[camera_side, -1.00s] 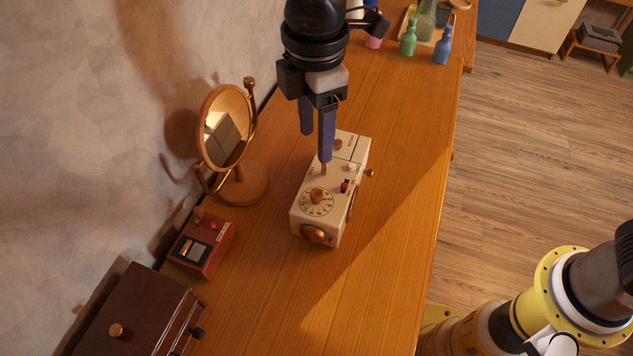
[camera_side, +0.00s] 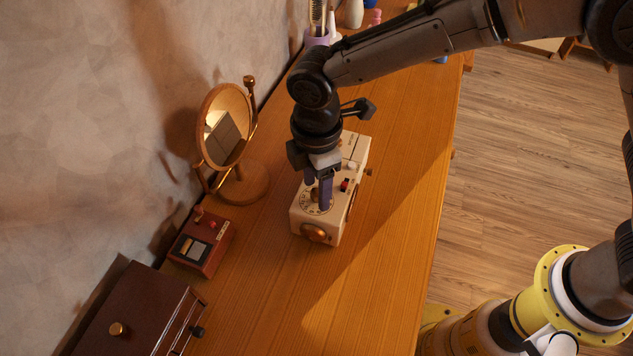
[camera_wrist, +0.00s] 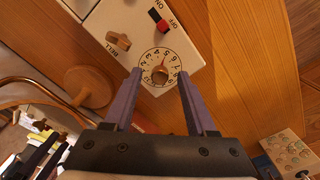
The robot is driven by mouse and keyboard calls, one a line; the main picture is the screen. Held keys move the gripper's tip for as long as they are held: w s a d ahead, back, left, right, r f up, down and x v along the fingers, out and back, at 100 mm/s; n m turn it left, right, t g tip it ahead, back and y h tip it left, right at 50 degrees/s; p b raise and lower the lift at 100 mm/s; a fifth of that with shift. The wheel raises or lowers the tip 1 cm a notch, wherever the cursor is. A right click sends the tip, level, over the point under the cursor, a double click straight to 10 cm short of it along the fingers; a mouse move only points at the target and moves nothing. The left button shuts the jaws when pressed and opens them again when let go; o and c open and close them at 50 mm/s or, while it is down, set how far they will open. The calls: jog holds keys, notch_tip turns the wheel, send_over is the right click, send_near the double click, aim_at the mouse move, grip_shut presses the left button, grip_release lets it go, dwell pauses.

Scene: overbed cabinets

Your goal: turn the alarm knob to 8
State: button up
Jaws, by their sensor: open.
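The cream alarm device (camera_side: 338,218) stands on the wooden top. Its numbered dial (camera_wrist: 145,68) carries the round alarm knob (camera_wrist: 160,75), with a small red mark near the dial's upper edge; the exact setting is too small to read. My gripper (camera_side: 322,204) is over the dial end of the device, pointing down. In the wrist view my gripper (camera_wrist: 159,75) has its two purple fingers apart, one on each side of the knob. I cannot tell whether they touch it. In the side view the fingers partly hide the knob and dial.
The device also has a red and black on/off switch (camera_wrist: 158,19) and a bell knob (camera_wrist: 118,41). A round mirror (camera_side: 224,127) stands left of it. A small red-brown box (camera_side: 201,243) and a dark drawer box (camera_side: 135,315) are nearer. The top's right side is clear.

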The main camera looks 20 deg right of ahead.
grip_shut()
dwell(0.6)
jog(key=m, duration=1.3)
jog(key=shift+m, duration=0.4)
jog(key=m, duration=0.4)
jog(key=shift+m, duration=0.4)
